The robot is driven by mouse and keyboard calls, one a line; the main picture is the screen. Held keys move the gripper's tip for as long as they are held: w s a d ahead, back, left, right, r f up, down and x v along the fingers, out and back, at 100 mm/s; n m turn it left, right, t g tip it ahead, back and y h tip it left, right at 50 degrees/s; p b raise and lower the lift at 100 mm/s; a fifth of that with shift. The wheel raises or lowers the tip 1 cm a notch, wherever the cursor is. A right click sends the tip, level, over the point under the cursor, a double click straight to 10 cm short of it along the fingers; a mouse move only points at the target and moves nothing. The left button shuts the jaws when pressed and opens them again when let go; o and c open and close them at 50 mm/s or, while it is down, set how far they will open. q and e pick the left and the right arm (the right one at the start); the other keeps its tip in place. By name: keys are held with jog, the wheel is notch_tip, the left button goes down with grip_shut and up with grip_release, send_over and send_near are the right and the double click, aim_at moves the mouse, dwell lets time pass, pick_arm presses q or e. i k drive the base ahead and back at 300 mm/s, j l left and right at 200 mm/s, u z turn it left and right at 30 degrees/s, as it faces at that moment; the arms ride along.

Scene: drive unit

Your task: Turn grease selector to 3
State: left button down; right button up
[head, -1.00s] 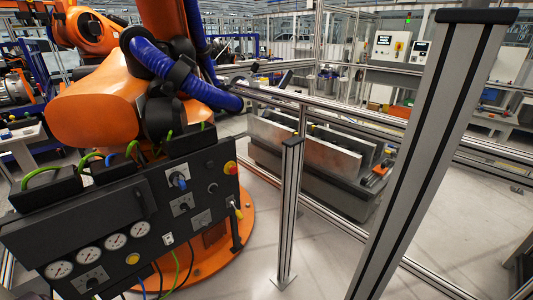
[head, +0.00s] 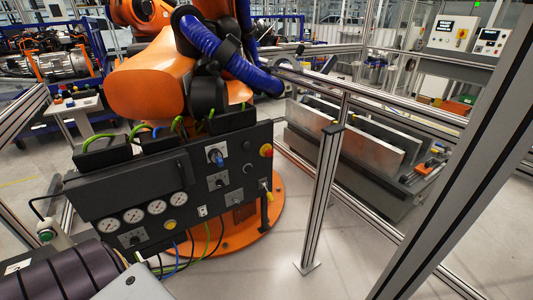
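The black control panel (head: 160,195) stands in front of the orange robot, left of the picture's middle. It carries a blue knob (head: 216,157) on a light plate, a second knob (head: 217,181) below it, another plate-mounted control (head: 235,195) lower right, and a dark knob (head: 131,239) under the gauges. Labels are too small to read, so I cannot tell which is the grease selector or its setting. Several round white gauges (head: 132,215) line the lower left, with a yellow button (head: 169,225) beside them. Neither of my grippers shows in the head view.
A metal guard post (head: 322,195) with rails stands right of the panel. A thick grey frame profile (head: 470,170) crosses the right side. A dark ribbed cylinder (head: 60,275) fills the lower left corner. Cables hang below the panel. Open floor (head: 260,275) lies in front.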

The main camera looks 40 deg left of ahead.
aim_at(134, 241)
jog(key=u, duration=2.55)
